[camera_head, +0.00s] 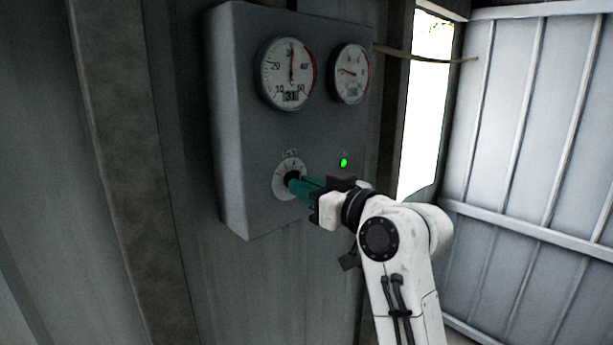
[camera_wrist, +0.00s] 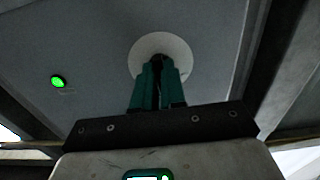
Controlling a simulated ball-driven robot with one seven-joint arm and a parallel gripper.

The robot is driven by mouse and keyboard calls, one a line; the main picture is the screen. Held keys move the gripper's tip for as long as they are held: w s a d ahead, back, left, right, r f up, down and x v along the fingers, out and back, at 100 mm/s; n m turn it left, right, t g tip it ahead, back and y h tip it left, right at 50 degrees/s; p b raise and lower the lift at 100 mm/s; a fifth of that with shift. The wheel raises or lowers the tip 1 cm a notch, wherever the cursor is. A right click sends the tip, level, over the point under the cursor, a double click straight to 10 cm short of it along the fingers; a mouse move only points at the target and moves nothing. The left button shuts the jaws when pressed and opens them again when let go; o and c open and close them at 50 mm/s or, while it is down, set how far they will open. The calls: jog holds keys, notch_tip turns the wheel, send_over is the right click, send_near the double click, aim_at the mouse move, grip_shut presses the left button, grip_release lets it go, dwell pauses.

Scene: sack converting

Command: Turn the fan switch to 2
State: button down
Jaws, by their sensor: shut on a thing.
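The fan switch is a dark knob (camera_head: 292,179) on a pale round dial plate (camera_head: 281,187), low on the front of a grey control box (camera_head: 240,130). My gripper (camera_head: 296,183) reaches it from the right with teal fingers, shut on the knob. In the wrist view the fingers (camera_wrist: 159,75) meet at the middle of the pale dial plate (camera_wrist: 142,48), and the dark knob shows between them. Fingers hide most of the knob and part of the dial, so I cannot read which position it points to.
Two round gauges, a larger left one (camera_head: 289,73) and a smaller right one (camera_head: 350,73), sit above the dial. A green light (camera_head: 344,162) is lit right of the dial and shows in the wrist view (camera_wrist: 57,81). A bright opening (camera_head: 426,110) and ribbed metal panel (camera_head: 530,120) stand at right.

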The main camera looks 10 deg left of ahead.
jog(key=shift+m+p, duration=1.3)
jog(key=shift+m, duration=0.7)
jog(key=shift+f, duration=0.1)
jog(key=c, duration=1.2)
grip_release()
jog(key=b+v, duration=0.2)
jog(key=v, duration=0.8)
jog(key=shift+s+d, duration=0.25)
jog(key=shift+s, duration=0.1)
